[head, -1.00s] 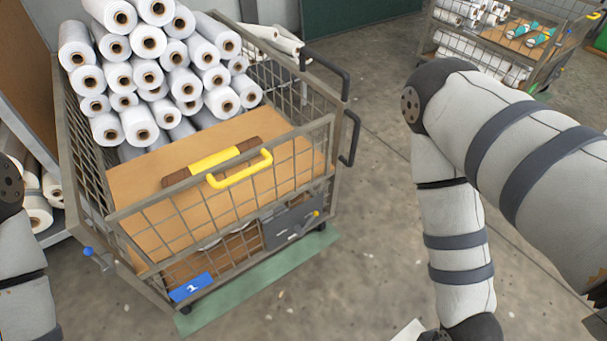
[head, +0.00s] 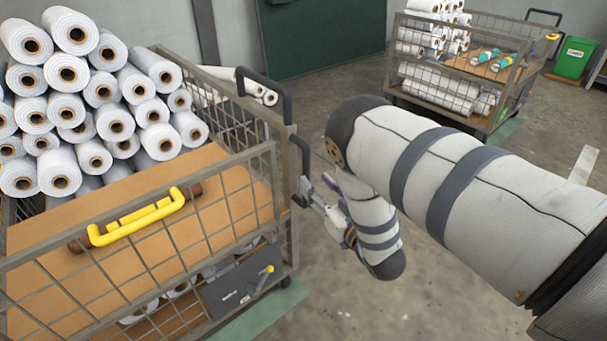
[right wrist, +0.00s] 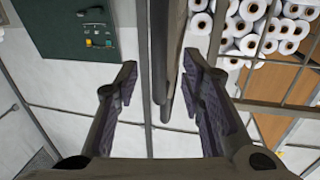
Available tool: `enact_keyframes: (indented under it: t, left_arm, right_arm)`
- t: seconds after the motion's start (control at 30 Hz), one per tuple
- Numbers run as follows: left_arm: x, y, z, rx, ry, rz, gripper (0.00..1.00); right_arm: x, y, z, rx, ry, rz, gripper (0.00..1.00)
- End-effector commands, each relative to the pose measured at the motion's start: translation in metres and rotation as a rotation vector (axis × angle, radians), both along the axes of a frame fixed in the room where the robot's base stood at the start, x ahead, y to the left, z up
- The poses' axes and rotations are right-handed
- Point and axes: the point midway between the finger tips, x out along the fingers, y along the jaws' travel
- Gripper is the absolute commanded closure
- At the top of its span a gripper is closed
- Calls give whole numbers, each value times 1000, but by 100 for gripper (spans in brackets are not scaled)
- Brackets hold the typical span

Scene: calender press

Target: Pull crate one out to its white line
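Crate one (head: 290,150) is a wire-mesh cart stacked with white rolls, at the left of the head view. It has black loop handles on its right side; the near black handle (head: 304,160) is partly covered by my right gripper (head: 312,192). In the right wrist view, the right gripper's fingers (right wrist: 157,72) are apart. Dark upright bars (right wrist: 160,45) show between them; I cannot tell whether the fingers touch them. A pale strip (head: 583,165) lies on the floor at the right; I cannot tell whether it is the crate's white line. My left gripper is out of view.
A green floor patch (head: 262,312) shows under the crate's near corner. Another mesh cart (head: 455,75) with rolls stands at the back right, near a green bin (head: 574,58). A dark green panel (head: 320,38) stands at the back. Concrete floor between the carts is clear.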

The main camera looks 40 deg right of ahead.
Motion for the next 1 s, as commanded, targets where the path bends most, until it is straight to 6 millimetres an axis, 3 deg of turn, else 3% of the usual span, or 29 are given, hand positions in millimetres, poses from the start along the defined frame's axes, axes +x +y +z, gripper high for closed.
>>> enact_keyframes:
  t: [0.1, 0.23, 0.4, 0.6, 0.77, 1.0]
  left_arm:
    - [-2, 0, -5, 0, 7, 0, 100]
    - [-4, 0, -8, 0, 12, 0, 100]
    - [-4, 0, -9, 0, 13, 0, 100]
    - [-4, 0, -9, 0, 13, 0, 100]
    - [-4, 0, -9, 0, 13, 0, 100]
    - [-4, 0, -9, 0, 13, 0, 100]
  right_arm:
    - [29, -3, -2, -2, 0, 1, 64]
    - [50, -6, -3, -1, 3, 0, 64]
    - [62, -7, -2, 1, 5, -1, 64]
    - [62, -7, -1, 0, 5, -1, 64]
    - [62, -7, -1, 0, 5, -1, 98]
    - [62, -7, -2, 0, 6, -1, 100]
